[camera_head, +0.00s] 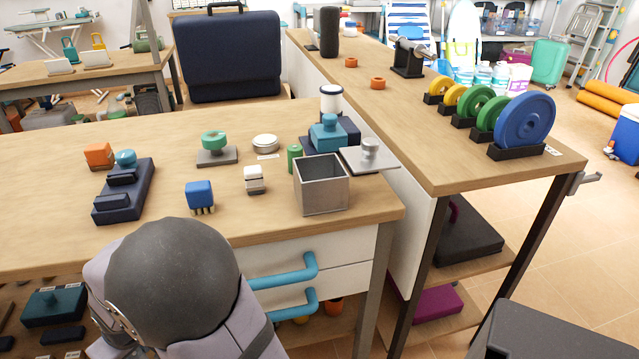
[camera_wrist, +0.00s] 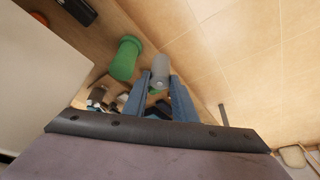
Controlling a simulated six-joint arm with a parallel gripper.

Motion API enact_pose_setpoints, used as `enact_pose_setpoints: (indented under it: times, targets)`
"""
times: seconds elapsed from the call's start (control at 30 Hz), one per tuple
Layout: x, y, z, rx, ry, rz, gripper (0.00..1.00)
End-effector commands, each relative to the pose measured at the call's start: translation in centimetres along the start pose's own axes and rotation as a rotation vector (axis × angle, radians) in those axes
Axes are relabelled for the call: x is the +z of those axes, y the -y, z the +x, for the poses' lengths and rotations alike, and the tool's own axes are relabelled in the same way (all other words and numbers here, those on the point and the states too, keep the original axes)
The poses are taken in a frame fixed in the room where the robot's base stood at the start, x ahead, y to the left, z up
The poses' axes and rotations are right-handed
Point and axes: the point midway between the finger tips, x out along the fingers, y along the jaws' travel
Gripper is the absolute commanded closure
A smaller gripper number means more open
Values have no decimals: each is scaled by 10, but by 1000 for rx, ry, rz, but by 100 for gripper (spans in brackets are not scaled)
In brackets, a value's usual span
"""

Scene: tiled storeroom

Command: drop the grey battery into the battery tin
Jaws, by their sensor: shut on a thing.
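The grey battery (camera_wrist: 160,70) is a small grey cylinder, seen in the wrist view between the blue fingertips of my gripper (camera_wrist: 159,84), which is shut on it. In the head view neither the battery nor my gripper's fingers can be seen. An open, square grey metal tin (camera_head: 321,187) stands at the table's front right corner. It looks like the battery tin. A flat grey lid with a knob (camera_head: 368,155) sits at its right side. The battery is not seen over the tin.
A green cylinder (camera_head: 295,157) stands just behind the tin, with a white-and-black block (camera_head: 254,180) to its left. A blue brush-like block (camera_head: 199,196) and a dark tray (camera_head: 124,195) are further left. In the wrist view a green cylinder (camera_wrist: 126,58) is beside the battery.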

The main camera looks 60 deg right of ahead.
Motion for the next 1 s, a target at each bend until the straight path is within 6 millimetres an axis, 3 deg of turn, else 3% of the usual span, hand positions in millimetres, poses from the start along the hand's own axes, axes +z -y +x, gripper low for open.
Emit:
enact_pose_setpoints:
  times: [0.17,0.37,1.0]
  targets:
    - [-2,0,-6,0,-1,0,100]
    - [-6,0,-28,0,-3,0,100]
    - [-20,0,-140,0,-2,0,100]
